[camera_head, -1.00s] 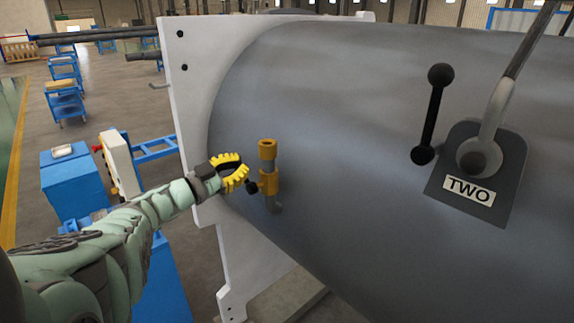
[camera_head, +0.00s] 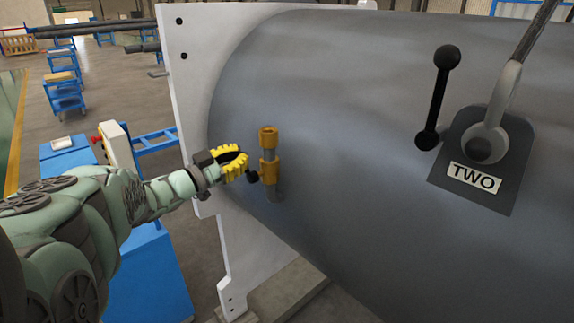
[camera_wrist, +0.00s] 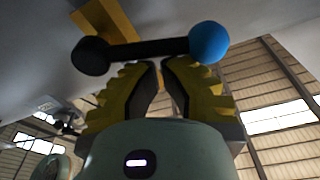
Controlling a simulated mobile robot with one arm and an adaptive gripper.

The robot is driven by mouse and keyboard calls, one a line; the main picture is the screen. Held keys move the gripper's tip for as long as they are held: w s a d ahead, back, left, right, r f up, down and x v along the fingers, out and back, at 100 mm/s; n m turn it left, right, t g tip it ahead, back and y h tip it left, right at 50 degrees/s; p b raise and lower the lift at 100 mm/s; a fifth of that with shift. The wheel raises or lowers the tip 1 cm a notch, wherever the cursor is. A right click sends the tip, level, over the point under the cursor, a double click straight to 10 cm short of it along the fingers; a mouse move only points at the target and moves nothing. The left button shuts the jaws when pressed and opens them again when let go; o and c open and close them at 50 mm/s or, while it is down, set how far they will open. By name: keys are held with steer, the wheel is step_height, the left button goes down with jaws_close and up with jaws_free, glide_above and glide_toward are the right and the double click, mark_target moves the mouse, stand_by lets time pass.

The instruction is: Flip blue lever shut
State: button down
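The blue lever shows in the wrist view as a black bar with a blue ball (camera_wrist: 209,42) at its right end and a black knob (camera_wrist: 91,55) at its left. A yellow-orange valve body (camera_head: 268,168) stands upright on the grey shell, with a small black knob (camera_head: 252,177) at its left side. My gripper (camera_head: 240,160) is just left of the valve; the blue ball cannot be seen in the head view. In the wrist view my yellow fingers (camera_wrist: 160,65) lean together, tips nearly meeting right at the bar. Nothing shows between them; contact with the bar is unclear.
The large grey shell (camera_head: 350,110) fills the right side, behind a white flange plate (camera_head: 185,90). A black handle (camera_head: 438,95) and a plate marked TWO (camera_head: 475,180) are farther right. Blue equipment (camera_head: 150,275) stands below my arm.

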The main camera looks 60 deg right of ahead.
steer(key=shift+w+f, duration=0.15)
steer(key=shift+w+f+b, duration=0.15)
steer(key=shift+f+b, duration=0.1)
steer(key=shift+b, duration=0.45)
steer(key=shift+w+d+f+b, duration=0.1)
steer(key=shift+w+f+b, duration=0.15)
steer(key=shift+b, duration=0.65)
steer(key=shift+f, duration=0.1)
steer(key=r, duration=0.2)
steer(key=d+r, duration=0.1)
steer(key=r, duration=0.1)
steer(key=shift+s+b, duration=0.1)
steer(key=shift+b, duration=0.25)
steer(key=b+v, duration=0.1)
steer(key=v, duration=0.9)
steer(key=shift+s+a, duration=0.15)
steer(key=shift+a, duration=0.05)
